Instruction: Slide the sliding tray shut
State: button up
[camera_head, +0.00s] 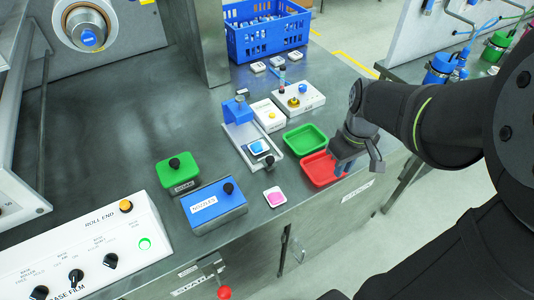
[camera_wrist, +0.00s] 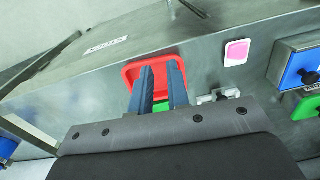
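A pale, flat tray (camera_head: 264,162) extends toward the table's front edge from under a blue-topped fixture (camera_head: 237,111); I take it to be the sliding tray. A small blue-and-white piece (camera_head: 258,147) rests on it. Part of what looks like the same fixture shows in the wrist view (camera_wrist: 222,95), mostly hidden by my gripper's body. My gripper (camera_head: 343,166) is right of the tray, over the right side of the red dish (camera_head: 318,170). In the wrist view my gripper's two fingers (camera_wrist: 160,75) are apart with nothing held between them.
A green dish (camera_head: 305,138) lies behind the red one. A pink-and-white pad (camera_head: 275,197) lies left of the red dish, near the front edge. A blue box (camera_head: 214,205) and a green box (camera_head: 179,173) stand further left. A blue crate (camera_head: 265,38) stands behind.

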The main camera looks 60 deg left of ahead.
jog(key=s+m+y, duration=0.1)
jog(key=s+a+m+g, duration=0.1)
jog(key=m, duration=0.1)
jog(key=s+f+m+g+y, duration=0.1)
jog(key=shift+s+a+m+y, duration=0.1)
jog(key=shift+a+m+y, duration=0.1)
jog(key=shift+m+y, duration=0.15)
grip_shut()
jog(key=s+a+f+m+y, duration=0.1)
jog(key=a+f+m, duration=0.1)
jog(key=a, duration=0.1)
jog(key=s+a+f+m+g+y, duration=0.1)
jog(key=a+f+m+y, duration=0.1)
jog(key=a+m, duration=0.1)
jog(key=s+a+f+m+y, duration=0.1)
jog(key=a+f+m, duration=0.1)
jog(key=a, duration=0.1)
jog(key=shift+s+m+y, duration=0.25)
jog(key=shift+s+a+f, duration=0.15)
jog(key=shift+s+a, duration=0.15)
jog(key=shift+a, duration=0.2)
jog(key=shift+s+a+f, duration=0.1)
jog(key=shift+s+a, duration=0.15)
jog(key=shift+a, duration=0.25)
jog(key=shift+s+a+f, duration=0.15)
jog(key=shift+s+a, duration=0.2)
jog(key=shift+a, duration=0.45)
jog(key=a, duration=1.2)
jog(key=shift+a, duration=0.15)
